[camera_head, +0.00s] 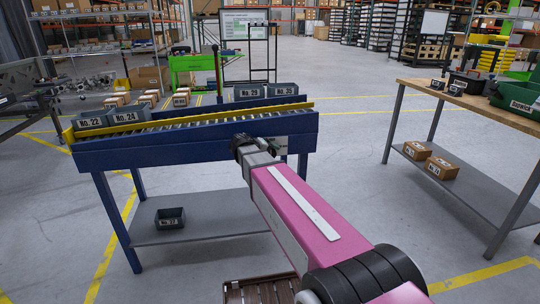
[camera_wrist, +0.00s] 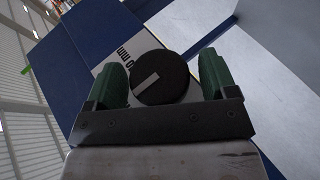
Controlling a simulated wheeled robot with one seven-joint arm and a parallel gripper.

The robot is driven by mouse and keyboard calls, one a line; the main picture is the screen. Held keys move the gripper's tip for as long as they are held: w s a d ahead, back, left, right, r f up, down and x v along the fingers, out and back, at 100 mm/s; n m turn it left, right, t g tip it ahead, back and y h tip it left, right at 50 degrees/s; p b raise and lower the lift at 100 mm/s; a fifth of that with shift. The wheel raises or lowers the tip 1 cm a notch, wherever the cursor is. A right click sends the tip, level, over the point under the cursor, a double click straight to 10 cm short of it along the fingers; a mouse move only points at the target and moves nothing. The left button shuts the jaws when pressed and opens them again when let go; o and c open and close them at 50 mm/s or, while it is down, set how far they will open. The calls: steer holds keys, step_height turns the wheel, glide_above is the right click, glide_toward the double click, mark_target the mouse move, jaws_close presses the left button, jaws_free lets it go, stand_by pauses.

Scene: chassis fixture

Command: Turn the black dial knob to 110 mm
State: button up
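The black dial knob (camera_wrist: 160,78) shows in the wrist view as a round black disc with a light pointer bar on its face. It sits on a pale label plate (camera_wrist: 128,62) printed with black characters, of which an "mm" and a "0" can be made out. The plate is on the blue side of the conveyor bench (camera_head: 200,142). My gripper (camera_wrist: 168,80) is open, with one green finger on either side of the knob and a narrow gap visible beside it. In the head view my gripper (camera_head: 243,148) is at the bench's front side and hides the knob.
A dark bin (camera_head: 170,218) sits on the bench's lower shelf. A wooden-topped table (camera_head: 450,92) with containers stands at the right. Open floor lies between bench and table.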

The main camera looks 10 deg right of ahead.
steer(key=shift+a, duration=0.1)
steer(key=v, duration=1)
steer(key=shift+s+a+r, duration=0.2)
steer(key=shift+a, duration=0.05)
steer(key=s+d+f+m+g+y, duration=0.1)
steer(key=s+d+f+y, duration=0.3)
steer(key=s+f, duration=0.4)
steer(key=s+d+f+m+g+y, duration=0.1)
steer(key=s+d+f+g+y, duration=0.3)
steer(key=s+f, duration=0.5)
step_height(320, 180, down, 8)
steer(key=y, duration=0.2)
steer(key=shift+d+y, duration=0.3)
steer(key=shift+r, duration=0.1)
